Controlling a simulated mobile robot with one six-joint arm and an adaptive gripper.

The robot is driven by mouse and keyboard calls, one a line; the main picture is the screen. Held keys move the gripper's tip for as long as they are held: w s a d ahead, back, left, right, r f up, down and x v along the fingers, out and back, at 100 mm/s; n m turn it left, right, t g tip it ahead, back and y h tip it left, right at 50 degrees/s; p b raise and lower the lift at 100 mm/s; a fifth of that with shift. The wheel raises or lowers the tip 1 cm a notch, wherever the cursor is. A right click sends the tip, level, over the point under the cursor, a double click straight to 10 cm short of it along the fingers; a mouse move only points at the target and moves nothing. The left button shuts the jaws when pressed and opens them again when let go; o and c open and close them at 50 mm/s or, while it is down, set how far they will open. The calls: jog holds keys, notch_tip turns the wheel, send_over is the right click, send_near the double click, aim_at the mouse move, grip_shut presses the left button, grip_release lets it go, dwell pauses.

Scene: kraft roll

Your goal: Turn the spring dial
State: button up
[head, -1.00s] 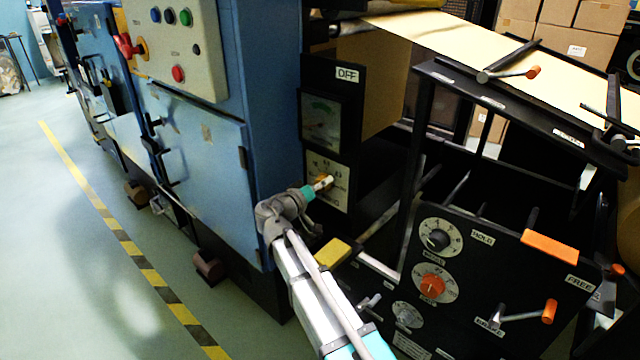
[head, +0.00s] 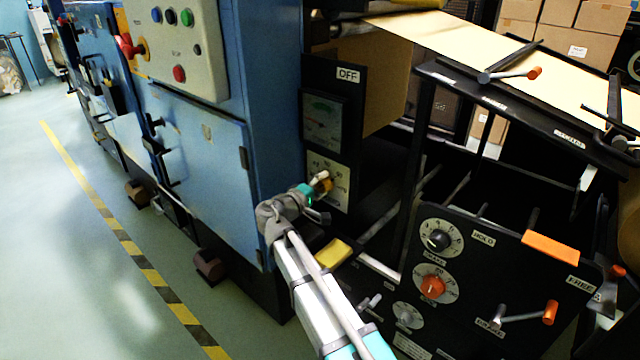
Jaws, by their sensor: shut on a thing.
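The dial (head: 327,186) has an orange-yellow knob on a white scale plate (head: 341,194) with printed marks, on the black panel below a gauge. My gripper (head: 321,181) is at this knob and shut on it. The fingers cover much of the knob, so its exact pointing is hard to read. My arm reaches up to it from the bottom of the head view.
Above are a dark gauge (head: 323,123) and an OFF label (head: 348,75). To the right, a black panel carries a black dial (head: 438,240), an orange dial (head: 432,287) and an orange-tipped lever (head: 549,312). A yellow block (head: 333,252) lies just below the gripper.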

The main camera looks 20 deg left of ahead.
jog(key=n, duration=0.6)
jog(key=shift+d, duration=0.1)
jog(key=n, duration=0.6)
jog(key=shift+w+r+n, duration=0.1)
jog(key=shift+w+n, duration=0.05)
jog(key=shift+n, duration=0.15)
jog(key=o, duration=1)
